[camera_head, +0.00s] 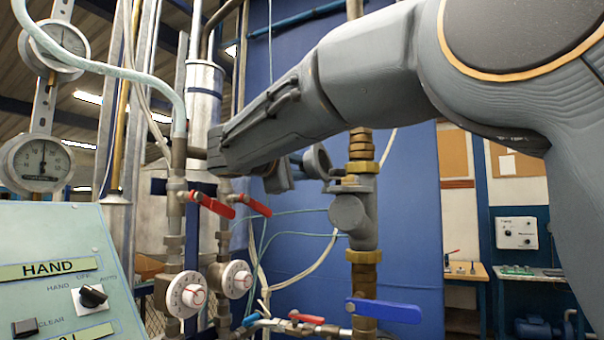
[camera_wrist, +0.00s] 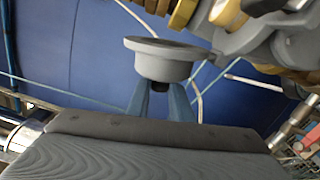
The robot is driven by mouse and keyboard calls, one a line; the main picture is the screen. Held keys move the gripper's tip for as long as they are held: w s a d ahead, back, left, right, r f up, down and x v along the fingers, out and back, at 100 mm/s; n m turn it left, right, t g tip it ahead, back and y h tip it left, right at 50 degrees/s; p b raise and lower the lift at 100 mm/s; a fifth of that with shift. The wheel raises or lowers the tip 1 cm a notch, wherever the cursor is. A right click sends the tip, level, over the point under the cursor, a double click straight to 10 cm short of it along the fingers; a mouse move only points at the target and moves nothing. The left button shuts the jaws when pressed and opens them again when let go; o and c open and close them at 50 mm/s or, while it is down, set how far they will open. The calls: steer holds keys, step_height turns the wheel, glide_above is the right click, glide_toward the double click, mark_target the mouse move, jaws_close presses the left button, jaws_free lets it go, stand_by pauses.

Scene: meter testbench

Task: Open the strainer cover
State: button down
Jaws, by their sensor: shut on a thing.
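The strainer cover is a grey round cup with a wide rim. It shows in the wrist view (camera_wrist: 160,62) and in the head view (camera_head: 318,160). My gripper (camera_wrist: 161,90) is shut on the narrow back end of the cover, with its two bluish fingers on either side. In the head view my gripper (camera_head: 300,166) is partly hidden by my arm. The strainer body (camera_head: 350,213) is grey and sits on a vertical brass-jointed pipe. The strainer body also shows at the right of the wrist view (camera_wrist: 298,45).
A blue lever valve (camera_head: 384,311) is below the strainer. Red-handled valves (camera_head: 212,205), white dials (camera_head: 188,295) and thin hoses crowd the left. A control panel (camera_head: 60,270) stands at the front left. A blue wall panel (camera_head: 415,220) is behind.

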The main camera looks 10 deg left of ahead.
steer(key=b, duration=0.1)
steer(key=m+b, duration=0.1)
steer(key=shift+d+r+b, duration=0.2)
steer(key=shift+d+b, duration=0.05)
steer(key=shift+b, duration=0.1)
steer(key=shift+s+d+r+m+b, duration=0.15)
steer(key=shift+r+m+b, duration=0.2)
steer(key=shift+m+b, duration=0.2)
steer(key=c, duration=1.6)
jaws_free()
steer(key=shift+s, duration=0.1)
steer(key=b+v, duration=0.2)
steer(key=v, duration=0.5)
steer(key=shift+s, duration=0.35)
